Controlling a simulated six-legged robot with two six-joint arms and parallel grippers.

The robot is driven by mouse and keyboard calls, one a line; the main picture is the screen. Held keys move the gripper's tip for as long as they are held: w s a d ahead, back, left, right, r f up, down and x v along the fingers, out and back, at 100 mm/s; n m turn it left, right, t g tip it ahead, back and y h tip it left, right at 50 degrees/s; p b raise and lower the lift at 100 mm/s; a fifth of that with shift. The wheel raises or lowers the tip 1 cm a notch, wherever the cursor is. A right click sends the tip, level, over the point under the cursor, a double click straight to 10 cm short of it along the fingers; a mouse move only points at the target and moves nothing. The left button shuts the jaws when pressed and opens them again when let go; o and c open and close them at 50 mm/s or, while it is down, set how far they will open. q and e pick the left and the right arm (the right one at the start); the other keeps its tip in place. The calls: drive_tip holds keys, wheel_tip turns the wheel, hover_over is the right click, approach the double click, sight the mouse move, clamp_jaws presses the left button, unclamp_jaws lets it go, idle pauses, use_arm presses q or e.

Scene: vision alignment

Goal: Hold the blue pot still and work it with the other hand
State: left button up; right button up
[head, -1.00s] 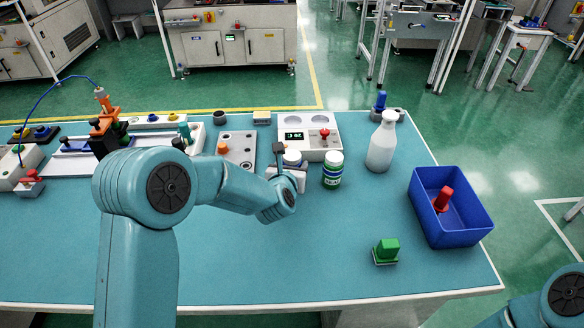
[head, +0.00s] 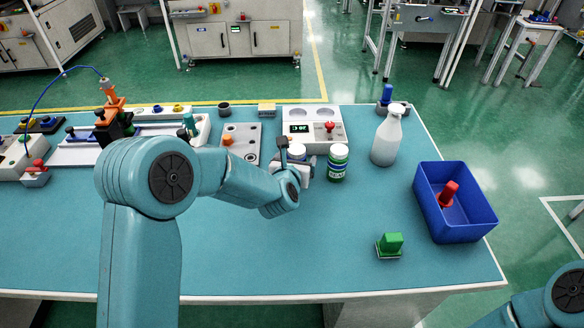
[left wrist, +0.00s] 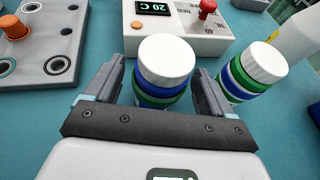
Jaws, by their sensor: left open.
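A small jar with a white lid and a blue and green body (left wrist: 166,75) stands upright on the bench. In the left wrist view it is between the two fingers of my left gripper (left wrist: 160,70). The fingers are open, one on each side, and a narrow gap shows at the jar. In the head view my left gripper (head: 303,172) hides most of this jar; its white lid (head: 296,149) shows. A second jar, green with a blue band and white lid (head: 338,163), stands just to the right. My right gripper is out of view; only part of that arm shows.
A white device with a red knob and display (head: 318,128) stands close behind the jars. A grey plate with holes (head: 241,143) is to the left, a white bottle (head: 386,137) to the right. A blue bin (head: 455,217) and green block (head: 390,244) are at right. The front bench is clear.

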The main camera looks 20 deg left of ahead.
use_arm(q)
drive_tip(key=b+v, duration=0.1)
drive_tip(key=v, duration=1)
drive_tip(key=shift+s+b, duration=0.2)
drive_tip(key=shift+b, duration=0.15)
drive_tip(key=shift+f, duration=0.1)
